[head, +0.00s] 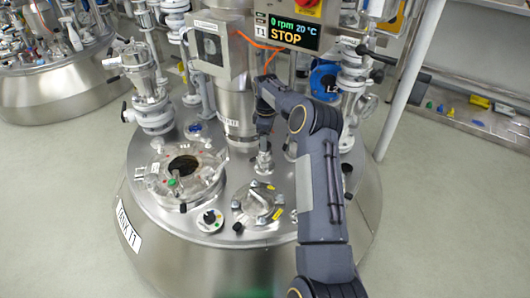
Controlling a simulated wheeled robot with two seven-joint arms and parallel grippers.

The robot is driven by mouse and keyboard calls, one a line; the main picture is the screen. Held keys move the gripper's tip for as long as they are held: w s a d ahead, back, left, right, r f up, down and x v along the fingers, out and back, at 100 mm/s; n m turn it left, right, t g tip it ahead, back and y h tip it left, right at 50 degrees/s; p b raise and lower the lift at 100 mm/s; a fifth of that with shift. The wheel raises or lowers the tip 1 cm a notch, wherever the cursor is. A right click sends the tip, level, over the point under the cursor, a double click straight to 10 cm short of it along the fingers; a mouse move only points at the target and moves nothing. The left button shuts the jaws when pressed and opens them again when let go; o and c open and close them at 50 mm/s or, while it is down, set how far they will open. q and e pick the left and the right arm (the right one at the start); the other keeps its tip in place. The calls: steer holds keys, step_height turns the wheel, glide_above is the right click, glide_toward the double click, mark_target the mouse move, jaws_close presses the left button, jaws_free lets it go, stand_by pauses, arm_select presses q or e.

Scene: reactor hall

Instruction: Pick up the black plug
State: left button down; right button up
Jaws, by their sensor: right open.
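My right arm comes in from the lower right and bends over the steel tank top (215,232). Its dark gripper (264,138) points down just above a short metal nozzle (264,162), left of the arm's elbow. The jaws are open; at this size the gap between the fingers is hard to see. I cannot pick out the black plug for certain. Small black parts show at the front of the tank top: one beside the clamped lid (238,227) and one at the open manhole's front edge (183,208). My left gripper is out of view.
An open round manhole (184,168) with clamps is at the left. A display box (288,30) reading STOP hangs behind the arm. Pipes and valves (150,90) rise around the rim. A shelf (475,120) with small parts is at right.

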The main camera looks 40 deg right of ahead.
step_height(320, 180, down, 7)
steer(key=shift+w+a+b, duration=0.1)
steer(key=shift+b, duration=1.1)
steer(key=shift+r, duration=0.1)
steer(key=c, duration=1.2)
